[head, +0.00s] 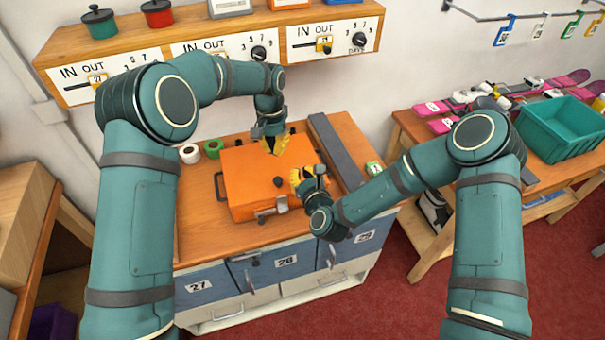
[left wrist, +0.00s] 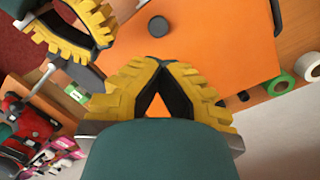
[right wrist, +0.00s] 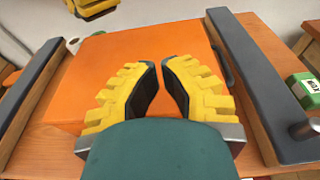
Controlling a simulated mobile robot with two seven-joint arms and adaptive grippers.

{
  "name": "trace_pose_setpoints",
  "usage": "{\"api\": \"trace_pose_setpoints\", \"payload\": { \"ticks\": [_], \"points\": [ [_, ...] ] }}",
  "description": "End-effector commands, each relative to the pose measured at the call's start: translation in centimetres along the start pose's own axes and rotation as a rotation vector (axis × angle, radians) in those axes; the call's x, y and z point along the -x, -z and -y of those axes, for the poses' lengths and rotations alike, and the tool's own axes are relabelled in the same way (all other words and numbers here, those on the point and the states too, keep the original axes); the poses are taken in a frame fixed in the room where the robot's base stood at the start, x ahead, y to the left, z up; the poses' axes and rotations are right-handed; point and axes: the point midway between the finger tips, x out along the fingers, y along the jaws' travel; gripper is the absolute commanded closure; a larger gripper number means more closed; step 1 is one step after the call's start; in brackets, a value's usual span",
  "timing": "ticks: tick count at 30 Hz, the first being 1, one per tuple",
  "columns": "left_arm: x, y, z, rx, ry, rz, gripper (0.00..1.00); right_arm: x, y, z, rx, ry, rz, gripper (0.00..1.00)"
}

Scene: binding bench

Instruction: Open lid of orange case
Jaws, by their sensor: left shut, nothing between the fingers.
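The orange case (head: 250,165) lies on the wooden bench top, its lid down. A dark round knob (head: 278,181) sits on it and a grey latch (head: 270,207) at its front. The case also shows in the left wrist view (left wrist: 220,40) and the right wrist view (right wrist: 90,70). My left gripper (head: 272,150) is shut and empty, pointing down above the far part of the lid. My right gripper (head: 298,178) is slightly open and empty, at the case's right front side. Whether either gripper touches the case cannot be told.
A long grey bar (head: 335,150) lies right of the case. A green roll (head: 212,148) and a white roll (head: 189,153) stand at the back left. A shelf with dials (head: 215,45) overhangs behind. A teal bin (head: 560,130) stands on the right table.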

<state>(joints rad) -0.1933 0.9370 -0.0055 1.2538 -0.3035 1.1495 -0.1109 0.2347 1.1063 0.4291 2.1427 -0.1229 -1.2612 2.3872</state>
Motion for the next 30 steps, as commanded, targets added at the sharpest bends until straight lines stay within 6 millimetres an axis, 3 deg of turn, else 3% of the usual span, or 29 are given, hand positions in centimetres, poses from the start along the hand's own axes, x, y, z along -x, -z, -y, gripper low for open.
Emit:
{"api": "trace_pose_setpoints", "payload": {
  "ticks": [12,17,18,30],
  "points": [
    [0.0,0.0,0.0,0.0,0.0,0.0,1.0,0.0,0.0,0.0,0.0,0.0,0.0,1.0],
    [0.0,0.0,0.0,0.0,0.0,0.0,0.43,0.0,0.0,0.0,0.0,0.0,0.0,1.0],
    [0.0,0.0,0.0,0.0,0.0,0.0,0.39,0.0,0.0,0.0,0.0,0.0,0.0,1.0],
    [0.74,0.06,0.0,0.0,0.001,-0.003,0.39,0.0,-0.01,0.0,0.0,0.0,0.0,1.0]
  ]
}}
